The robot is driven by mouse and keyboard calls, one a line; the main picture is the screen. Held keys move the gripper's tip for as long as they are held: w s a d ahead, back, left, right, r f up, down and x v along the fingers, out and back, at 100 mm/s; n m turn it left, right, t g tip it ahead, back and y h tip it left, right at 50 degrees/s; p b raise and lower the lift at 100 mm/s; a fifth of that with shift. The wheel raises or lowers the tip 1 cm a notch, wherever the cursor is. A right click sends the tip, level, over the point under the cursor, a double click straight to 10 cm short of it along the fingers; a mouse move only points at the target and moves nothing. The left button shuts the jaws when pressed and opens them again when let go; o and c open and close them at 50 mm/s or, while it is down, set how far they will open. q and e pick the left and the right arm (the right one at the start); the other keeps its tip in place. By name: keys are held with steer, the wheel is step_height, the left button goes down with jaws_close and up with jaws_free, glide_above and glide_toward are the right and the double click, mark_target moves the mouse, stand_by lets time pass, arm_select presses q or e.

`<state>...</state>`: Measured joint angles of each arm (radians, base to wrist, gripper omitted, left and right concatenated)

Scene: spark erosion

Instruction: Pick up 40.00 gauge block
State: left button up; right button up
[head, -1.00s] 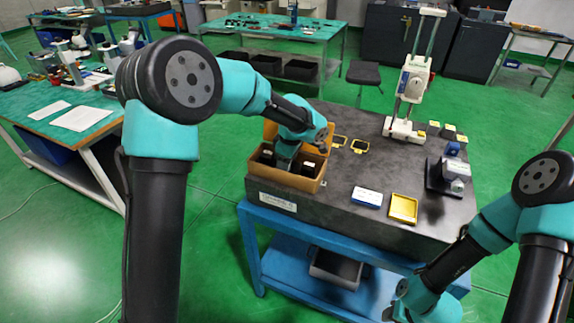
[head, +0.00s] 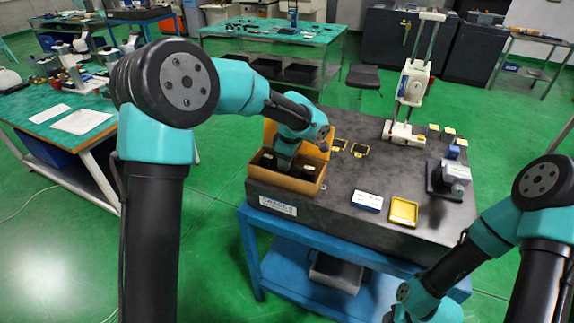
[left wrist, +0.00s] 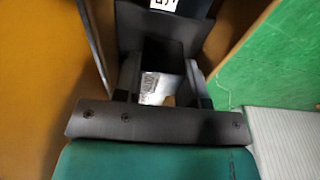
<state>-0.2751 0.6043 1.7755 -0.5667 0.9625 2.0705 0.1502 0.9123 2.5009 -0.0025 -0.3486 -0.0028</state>
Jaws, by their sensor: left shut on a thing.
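The open wooden gauge box (head: 312,188) stands at the left of the dark surface plate, with its lid raised at the back. My left gripper (head: 284,163) reaches down into it, and its fingertips are hidden by the box wall in the head view. In the left wrist view, my left gripper (left wrist: 160,88) is shut on the gauge block (left wrist: 149,84), a pale metal piece with dark markings that look like 40.00. Whether the block is clear of the box floor cannot be told. My right arm is at the lower right; its fingers are out of view.
A blue-and-white box (head: 368,201) and a yellow tray (head: 403,211) lie near the plate's front edge. A tall white stand (head: 404,133) is at the back, and a grey device (head: 449,180) is at the right. The middle of the surface plate (head: 350,172) is mostly clear.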

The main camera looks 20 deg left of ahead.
arm_select(q)
step_height(320, 180, up, 8)
steer(key=shift+r, duration=0.15)
stand_by(0.6)
